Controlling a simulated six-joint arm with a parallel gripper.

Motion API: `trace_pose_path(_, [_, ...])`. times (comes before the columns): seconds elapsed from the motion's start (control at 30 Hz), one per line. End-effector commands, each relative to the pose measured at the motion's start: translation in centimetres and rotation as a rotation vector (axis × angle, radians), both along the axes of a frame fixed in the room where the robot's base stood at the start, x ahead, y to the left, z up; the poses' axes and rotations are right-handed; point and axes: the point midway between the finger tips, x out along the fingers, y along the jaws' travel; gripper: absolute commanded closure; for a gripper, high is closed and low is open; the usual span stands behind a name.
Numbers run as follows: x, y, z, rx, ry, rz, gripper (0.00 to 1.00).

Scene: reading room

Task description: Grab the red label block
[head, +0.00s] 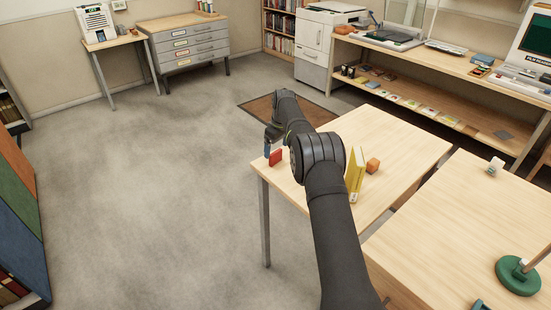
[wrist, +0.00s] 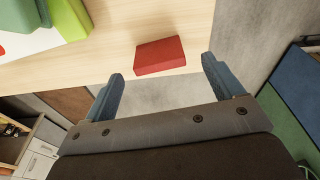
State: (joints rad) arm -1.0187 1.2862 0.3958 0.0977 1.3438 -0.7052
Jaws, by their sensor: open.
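The red label block (head: 276,157) lies on the light wooden table near its left corner. It also shows in the wrist view (wrist: 160,56), resting close to the table's edge. My gripper (wrist: 162,68) is open, with its two blue-grey fingers apart and nothing held. In the wrist view the block appears in the gap between the fingertips, slightly beyond them, with space on both sides. In the head view my gripper (head: 268,149) is just left of the block, and my arm hides part of the table behind it.
A yellow book (head: 356,175) stands on the table right of my arm, beside an orange block (head: 373,165). A green object (wrist: 65,18) is left of the block in the wrist view. A second wooden table (head: 450,230) with a green lamp base (head: 517,276) is at right.

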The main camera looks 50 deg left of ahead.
Motion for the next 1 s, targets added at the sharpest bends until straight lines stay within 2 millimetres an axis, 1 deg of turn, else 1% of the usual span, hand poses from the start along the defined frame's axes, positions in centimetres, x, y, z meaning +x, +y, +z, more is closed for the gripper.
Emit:
trace_pose_path(0.3, [0.0,0.7,-4.3,-0.002,0.002,0.0,0.15])
trace_pose_path(0.4, [0.0,0.8,-4.8,0.0,0.0,0.0,0.15])
trace_pose_path(0.57, [0.0,0.8,-4.8,0.0,0.0,0.0,0.15])
trace_pose_path(0.67, [0.0,0.8,-4.8,0.0,0.0,0.0,0.32])
trace_pose_path(0.8, [0.0,0.8,-4.8,0.0,0.0,0.0,0.6])
trace_pose_path(0.83, [0.0,0.8,-4.8,0.0,0.0,0.0,0.63])
trace_pose_path(1.0, [0.0,0.8,-4.8,0.0,0.0,0.0,0.63])
